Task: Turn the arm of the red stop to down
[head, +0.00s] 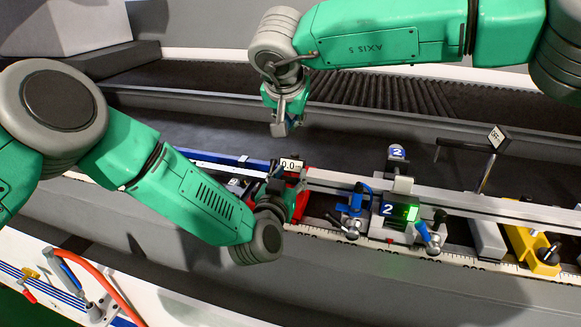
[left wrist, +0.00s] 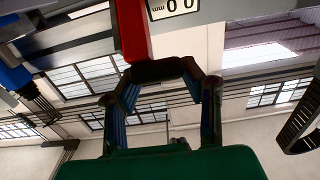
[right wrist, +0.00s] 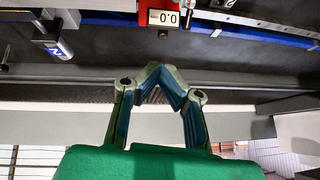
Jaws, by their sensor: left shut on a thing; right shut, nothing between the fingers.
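The red stop (head: 300,193) sits on the rail at the middle of the head view, with a small "0.0" display (head: 292,164) on top. In the left wrist view its red arm (left wrist: 133,32) runs beside the display (left wrist: 174,8) to a dark end at the fingertips. My left gripper (left wrist: 165,70) is shut on this arm; in the head view it is mostly hidden by its own wrist. My right gripper (head: 284,128) is shut and empty, above and behind the stop. In the right wrist view its tips (right wrist: 153,70) are apart from the red stop (right wrist: 163,32).
To the right on the rail stand a unit marked 2 (head: 398,211) with blue-handled clamps (head: 355,205), and a yellow stop (head: 532,247). A dark angled post with a sign (head: 497,138) rises behind. A roller conveyor (head: 380,93) lies at the back.

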